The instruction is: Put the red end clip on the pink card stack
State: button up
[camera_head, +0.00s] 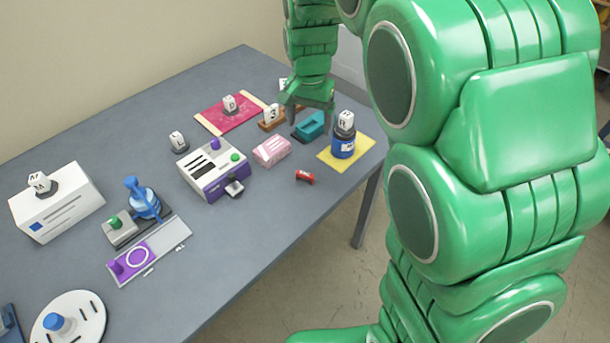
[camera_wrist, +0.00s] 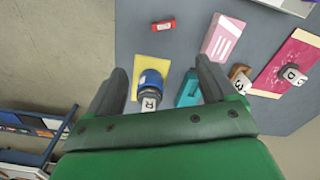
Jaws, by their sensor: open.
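The red end clip (camera_head: 304,176) lies on the grey table in front of the pink card stack, near the table's front edge. It also shows in the wrist view (camera_wrist: 163,26), near the top. The pink card stack (camera_head: 272,150) lies flat on the table; in the wrist view it is at upper right (camera_wrist: 223,38). The clip and the stack are apart. My gripper (camera_wrist: 160,78) is open and empty, with its two fingers spread above the far right of the table. It is beyond the clip and the stack, near the teal block and the blue jar.
A blue jar (camera_head: 343,147) with a lettered block on top stands on a yellow mat (camera_head: 365,145). A teal block (camera_head: 310,126) is beside it. A white and purple machine (camera_head: 214,168) stands left of the stack. The table in front of the clip is clear.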

send_over(305, 173)
jog(key=f, duration=1.3)
jog(key=shift+s+d+f, duration=0.1)
jog(key=shift+s+d, duration=0.15)
jog(key=shift+d, duration=0.05)
jog(key=shift+w+a+f, duration=0.1)
jog(key=shift+a+f, duration=0.05)
jog(key=shift+f, duration=1.25)
jog(key=shift+w+a+f, duration=0.1)
jog(key=shift+a+f, duration=0.05)
jog(key=shift+f, duration=1.2)
jog(key=c, duration=1.2)
jog(key=shift+r, duration=0.15)
